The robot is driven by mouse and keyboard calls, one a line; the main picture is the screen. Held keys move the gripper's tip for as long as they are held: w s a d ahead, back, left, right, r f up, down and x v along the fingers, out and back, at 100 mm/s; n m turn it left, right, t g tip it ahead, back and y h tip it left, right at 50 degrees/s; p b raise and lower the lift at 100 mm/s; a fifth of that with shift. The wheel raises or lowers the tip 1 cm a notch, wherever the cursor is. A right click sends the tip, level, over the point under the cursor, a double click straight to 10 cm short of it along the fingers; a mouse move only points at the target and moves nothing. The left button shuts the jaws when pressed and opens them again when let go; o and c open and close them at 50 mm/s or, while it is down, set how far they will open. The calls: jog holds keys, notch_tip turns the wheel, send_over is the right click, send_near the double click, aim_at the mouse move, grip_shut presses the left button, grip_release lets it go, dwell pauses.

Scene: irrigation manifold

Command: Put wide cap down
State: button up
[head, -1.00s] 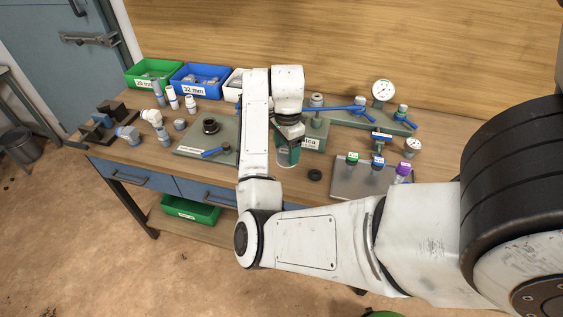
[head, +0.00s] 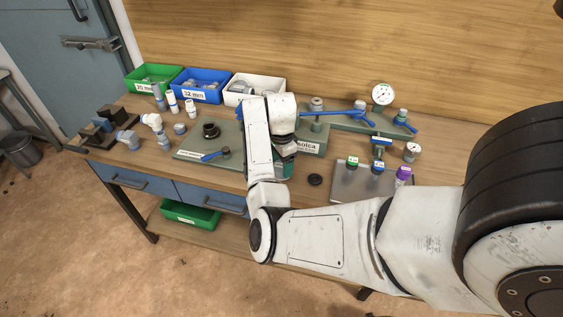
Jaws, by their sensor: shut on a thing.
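My gripper (head: 284,150) points down over the front middle of the bench, partly behind my white forearm. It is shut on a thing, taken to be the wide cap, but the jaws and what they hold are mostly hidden. A dark green cylinder (head: 287,169) shows just below the gripper; I cannot tell whether the gripper touches it. A black ring-shaped piece (head: 315,180) lies flat on the bench to the right of the gripper.
A green plate with a blue lever (head: 216,154) lies left of the gripper. Bins, including a white bin (head: 268,97), line the back left. A pressure gauge (head: 383,94) stands behind.

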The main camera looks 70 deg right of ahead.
jog(key=shift+f, duration=0.15)
jog(key=o, duration=1.1)
jog(key=shift+c, duration=0.2)
notch_tip(320, 180, up, 12)
jog(key=shift+r, duration=0.2)
